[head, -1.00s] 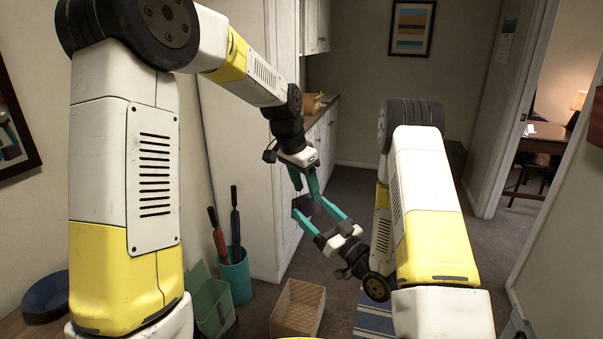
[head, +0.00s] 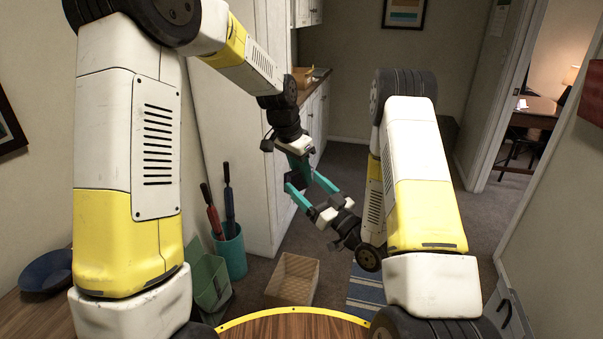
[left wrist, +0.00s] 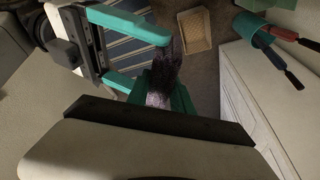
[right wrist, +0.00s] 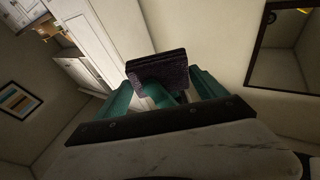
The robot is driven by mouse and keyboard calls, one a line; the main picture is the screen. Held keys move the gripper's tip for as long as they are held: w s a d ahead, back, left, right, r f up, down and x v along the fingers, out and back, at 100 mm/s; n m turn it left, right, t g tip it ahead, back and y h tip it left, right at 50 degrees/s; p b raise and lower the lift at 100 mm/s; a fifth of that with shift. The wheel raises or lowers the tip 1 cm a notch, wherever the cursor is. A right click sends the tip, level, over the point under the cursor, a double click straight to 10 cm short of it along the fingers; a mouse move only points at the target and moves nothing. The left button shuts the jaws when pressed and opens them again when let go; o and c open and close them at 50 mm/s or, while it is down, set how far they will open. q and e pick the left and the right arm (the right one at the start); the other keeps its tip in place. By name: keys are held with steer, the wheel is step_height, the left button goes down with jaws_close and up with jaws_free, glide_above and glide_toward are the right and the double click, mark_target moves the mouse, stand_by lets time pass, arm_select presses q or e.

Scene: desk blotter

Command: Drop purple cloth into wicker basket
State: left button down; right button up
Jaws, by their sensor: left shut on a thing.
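The dark purple cloth (left wrist: 163,82) is held in my left gripper (head: 302,172), whose teal fingers are shut on it and point down. It shows as a dark folded piece in the right wrist view (right wrist: 158,72). My right gripper (head: 311,189) is open, its two teal fingers spread wide just below and beside the left gripper. The cloth is close to these fingertips; I cannot tell whether they touch. The wicker basket (head: 292,279) is pale, stands on the floor below both grippers, and also shows in the left wrist view (left wrist: 194,31).
A green bin (head: 209,282) and a teal holder (head: 231,253) with red-handled and dark-handled tools stand left of the basket. A striped blue rug (head: 372,290) lies to its right. White cabinets (head: 240,130) rise behind. A blue bowl (head: 46,271) sits at far left.

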steer(key=o, duration=0.4)
